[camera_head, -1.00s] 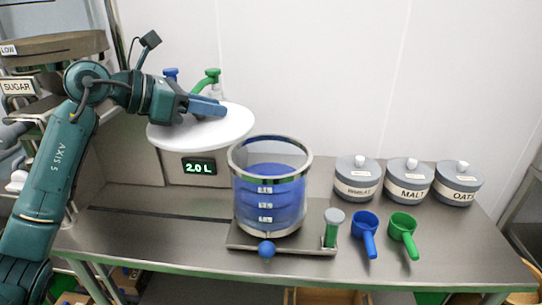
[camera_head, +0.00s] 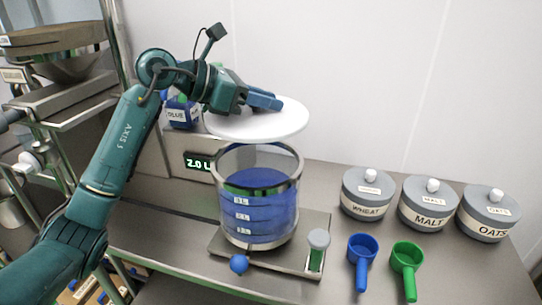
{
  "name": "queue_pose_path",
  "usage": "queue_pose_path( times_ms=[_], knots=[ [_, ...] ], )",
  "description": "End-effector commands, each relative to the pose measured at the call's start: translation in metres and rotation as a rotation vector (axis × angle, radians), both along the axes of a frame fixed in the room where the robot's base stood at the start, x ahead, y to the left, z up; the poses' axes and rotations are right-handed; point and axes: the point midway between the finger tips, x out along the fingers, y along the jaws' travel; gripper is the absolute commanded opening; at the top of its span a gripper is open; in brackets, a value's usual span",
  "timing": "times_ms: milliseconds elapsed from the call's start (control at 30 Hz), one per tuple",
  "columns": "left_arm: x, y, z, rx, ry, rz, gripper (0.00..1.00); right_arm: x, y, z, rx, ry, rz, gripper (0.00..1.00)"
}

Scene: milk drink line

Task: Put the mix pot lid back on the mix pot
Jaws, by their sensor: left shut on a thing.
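The mix pot lid (camera_head: 235,127) is a round white disc. My left gripper (camera_head: 270,102) is shut on it near its top middle, where the fingers hide the part they grip. The lid is held roughly level, above the mix pot and partly over its back rim. The mix pot (camera_head: 258,215) is a clear cylinder with metal rims and blue contents, marked with litre labels. It stands upright on a metal base (camera_head: 221,247) with a blue ball knob (camera_head: 239,264) in front. The pot's mouth looks open, with a gap between lid and rim. My right gripper is out of view.
A blue scoop (camera_head: 362,250) and green scoop (camera_head: 406,260) lie farther right. Wheat (camera_head: 367,210), malt (camera_head: 429,219) and oats (camera_head: 489,228) jars stand behind. A display (camera_head: 199,161) is behind the pot.

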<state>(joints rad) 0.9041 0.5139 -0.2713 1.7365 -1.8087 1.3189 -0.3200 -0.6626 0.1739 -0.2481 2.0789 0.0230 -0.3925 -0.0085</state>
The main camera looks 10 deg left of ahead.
Motion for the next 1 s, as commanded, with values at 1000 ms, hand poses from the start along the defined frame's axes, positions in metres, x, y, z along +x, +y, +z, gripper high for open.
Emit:
queue_pose_path(
  times_ms=[1000],
  knots=[
    [0.0,0.0,-0.097,-0.001,0.001,0.0,0.0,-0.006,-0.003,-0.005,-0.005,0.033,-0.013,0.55]
  ],
)
